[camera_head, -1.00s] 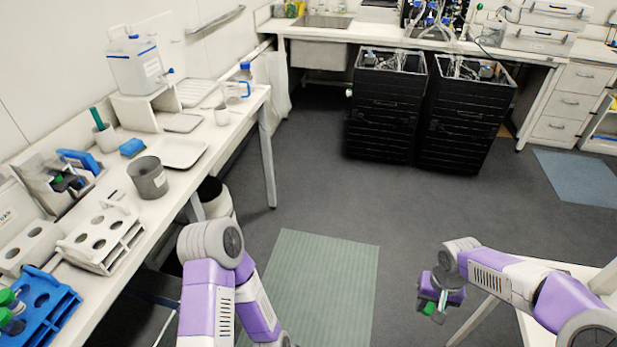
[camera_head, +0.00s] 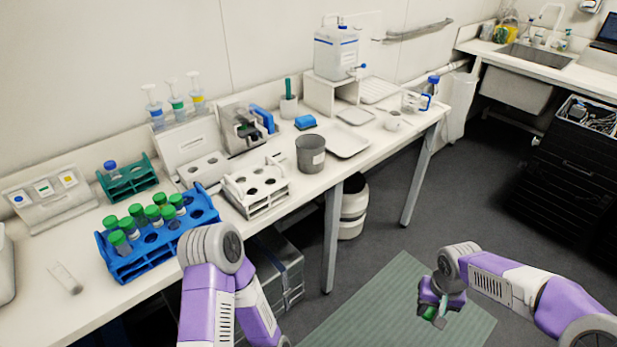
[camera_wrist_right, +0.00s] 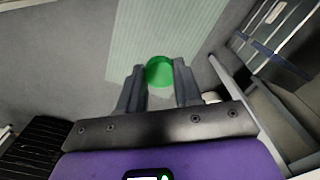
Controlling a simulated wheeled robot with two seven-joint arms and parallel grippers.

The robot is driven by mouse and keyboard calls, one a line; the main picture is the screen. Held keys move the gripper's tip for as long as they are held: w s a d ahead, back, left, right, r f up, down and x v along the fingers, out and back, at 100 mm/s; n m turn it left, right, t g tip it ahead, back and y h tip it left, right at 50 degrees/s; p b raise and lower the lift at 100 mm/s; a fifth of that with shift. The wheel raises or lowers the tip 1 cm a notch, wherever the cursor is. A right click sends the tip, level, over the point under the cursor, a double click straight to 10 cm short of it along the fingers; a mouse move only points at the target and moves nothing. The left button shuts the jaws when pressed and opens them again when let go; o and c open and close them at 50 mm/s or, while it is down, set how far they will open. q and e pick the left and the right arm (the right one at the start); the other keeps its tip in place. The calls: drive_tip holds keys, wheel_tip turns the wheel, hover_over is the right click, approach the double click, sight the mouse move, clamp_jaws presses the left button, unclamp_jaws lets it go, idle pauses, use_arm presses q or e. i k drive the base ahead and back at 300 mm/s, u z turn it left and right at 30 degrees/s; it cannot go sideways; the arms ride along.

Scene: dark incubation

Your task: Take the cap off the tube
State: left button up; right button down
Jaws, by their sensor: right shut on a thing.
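My right gripper (camera_head: 438,304) is at the lower right of the head view, over the floor and clear of the bench. It is shut on a tube with a green cap (camera_head: 430,313). In the right wrist view the green cap (camera_wrist_right: 159,71) shows between the two fingers (camera_wrist_right: 159,88), and the pale tube body is only faintly visible below it. The cap appears to be on the tube. My left arm comes in at the lower middle of the head view; its gripper is out of sight.
A blue rack (camera_head: 150,262) with several green-capped tubes stands on the bench. A green rack (camera_head: 120,187) with a blue-capped tube, a white rack (camera_head: 262,205) and a grey beaker (camera_head: 310,154) stand near it. A green floor mat (camera_head: 385,300) lies below my right gripper.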

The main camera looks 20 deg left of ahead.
sight(56, 269)
drive_tip(key=u, duration=1.9)
